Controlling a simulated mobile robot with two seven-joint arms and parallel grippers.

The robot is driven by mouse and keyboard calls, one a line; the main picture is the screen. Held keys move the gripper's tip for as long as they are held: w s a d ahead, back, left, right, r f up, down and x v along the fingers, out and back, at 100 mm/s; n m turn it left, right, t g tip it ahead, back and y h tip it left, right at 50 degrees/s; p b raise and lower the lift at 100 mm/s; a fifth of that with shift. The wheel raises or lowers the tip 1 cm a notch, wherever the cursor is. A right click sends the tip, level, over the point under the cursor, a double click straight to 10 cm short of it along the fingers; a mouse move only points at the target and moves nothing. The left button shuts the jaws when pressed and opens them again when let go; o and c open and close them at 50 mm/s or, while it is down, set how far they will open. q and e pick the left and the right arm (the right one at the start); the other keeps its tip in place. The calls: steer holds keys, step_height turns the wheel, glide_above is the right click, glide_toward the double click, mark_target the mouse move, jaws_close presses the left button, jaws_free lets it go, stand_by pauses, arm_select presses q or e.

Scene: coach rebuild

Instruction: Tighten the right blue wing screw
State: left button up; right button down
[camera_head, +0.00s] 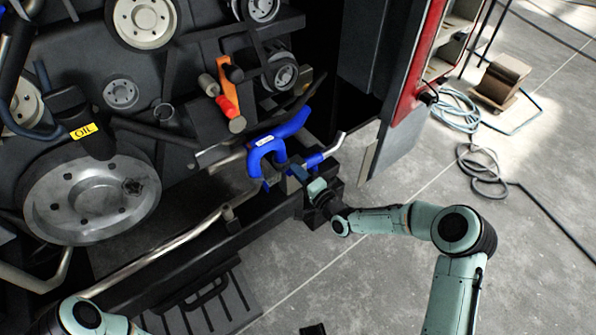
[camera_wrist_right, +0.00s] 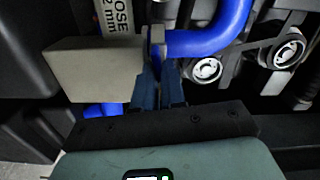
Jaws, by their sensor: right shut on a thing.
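A blue hose (camera_head: 281,137) with a small white label curves over the lower right of the engine; it also shows in the right wrist view (camera_wrist_right: 222,28). My right gripper (camera_head: 297,172) reaches in from the right, just below the hose bend. In the right wrist view its dark blue fingers (camera_wrist_right: 158,84) are close together on a small blue piece, the right blue wing screw (camera_wrist_right: 157,42), beside the hose end. The fingers hide most of the screw, and its turn angle cannot be told. My left arm shows at the lower left corner; its gripper is not seen.
A bare metal pipe end (camera_head: 334,146) sticks out right of the hose. A grey block (camera_wrist_right: 95,68) lies close left of the fingers in the wrist view. An orange and red handle (camera_head: 226,97) is above. Open floor (camera_head: 400,270) lies to the right, with coiled cables (camera_head: 478,160).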

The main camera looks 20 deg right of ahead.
arm_select(q)
steer(key=shift+w+a+f+t+b, duration=0.15)
steer(key=shift+w+a+f+b, duration=0.15)
steer(key=shift+w, duration=0.2)
steer(key=shift+w+a+f+t+b, duration=0.15)
steer(key=shift+w+a+f+b, duration=0.05)
steer(key=shift+w+f+b, duration=0.2)
arm_select(e)
steer(key=m, duration=0.5)
steer(key=f+m, duration=0.1)
steer(key=m, duration=0.5)
steer(key=a+m, duration=0.1)
steer(key=m, duration=0.5)
steer(key=shift+s+f, duration=0.2)
steer(key=shift+f, duration=0.05)
arm_select(q)
steer(key=shift+w, duration=0.1)
arm_select(e)
steer(key=c, duration=1.2)
jaws_free()
steer(key=shift+c, duration=0.2)
